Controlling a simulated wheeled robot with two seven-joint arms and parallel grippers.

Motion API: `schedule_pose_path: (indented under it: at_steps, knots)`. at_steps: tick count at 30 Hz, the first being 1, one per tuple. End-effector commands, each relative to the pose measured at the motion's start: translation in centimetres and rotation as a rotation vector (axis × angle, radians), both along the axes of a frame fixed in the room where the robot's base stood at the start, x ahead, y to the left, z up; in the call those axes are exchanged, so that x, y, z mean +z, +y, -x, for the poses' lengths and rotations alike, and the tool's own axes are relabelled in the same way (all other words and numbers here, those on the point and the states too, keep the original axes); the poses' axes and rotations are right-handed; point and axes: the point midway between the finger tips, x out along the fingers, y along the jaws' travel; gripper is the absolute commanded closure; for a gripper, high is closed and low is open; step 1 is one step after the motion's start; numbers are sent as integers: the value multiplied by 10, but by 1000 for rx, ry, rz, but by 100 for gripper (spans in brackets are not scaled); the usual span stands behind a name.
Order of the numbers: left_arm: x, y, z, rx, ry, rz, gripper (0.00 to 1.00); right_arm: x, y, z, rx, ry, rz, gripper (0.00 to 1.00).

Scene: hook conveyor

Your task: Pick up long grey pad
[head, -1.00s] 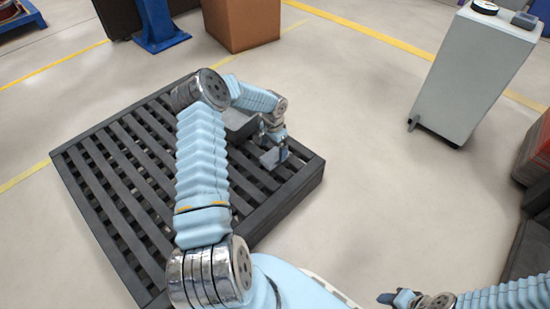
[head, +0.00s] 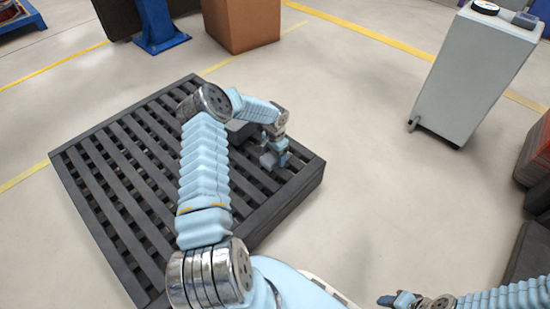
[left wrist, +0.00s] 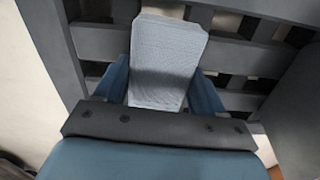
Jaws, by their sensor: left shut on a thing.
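The long grey pad (left wrist: 165,60) is a light grey slab with clipped corners and a fine texture. In the left wrist view it stands out between the two blue fingers of my left gripper (left wrist: 162,84), which is shut on it. In the head view my left gripper (head: 275,157) is low over the right part of the dark slatted pallet. The pad is small and hard to make out there. I cannot tell whether it touches the slats. My right gripper (head: 390,299) is at the bottom edge, and its fingers are too small to read.
The slatted pallet (head: 105,205) lies on the pale floor. A dark grey block (head: 238,126) sits on it, partly behind my left arm. A brown box (head: 240,25) stands behind, and a grey cabinet (head: 472,75) at the right. The floor between pallet and cabinet is clear.

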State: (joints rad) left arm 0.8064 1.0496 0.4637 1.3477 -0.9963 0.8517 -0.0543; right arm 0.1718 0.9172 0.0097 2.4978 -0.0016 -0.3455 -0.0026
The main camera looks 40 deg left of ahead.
Motion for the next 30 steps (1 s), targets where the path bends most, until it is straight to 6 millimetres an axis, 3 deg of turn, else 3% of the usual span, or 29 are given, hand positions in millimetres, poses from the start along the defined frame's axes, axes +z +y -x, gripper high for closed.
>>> schedule_pose_path:
  at_steps: [8,14,22,30]
  knots:
    - [5,0,0,0,0,0,60,1,0,0,0,0,0,57]
    - [33,1,0,-1,-1,-3,60,6,0,0,0,-1,1,57]
    - [97,-52,5,-5,-3,-4,60,16,-2,-1,-2,-3,4,57]
    - [121,-117,12,-5,-1,-1,60,17,-2,-1,-3,-4,5,57]
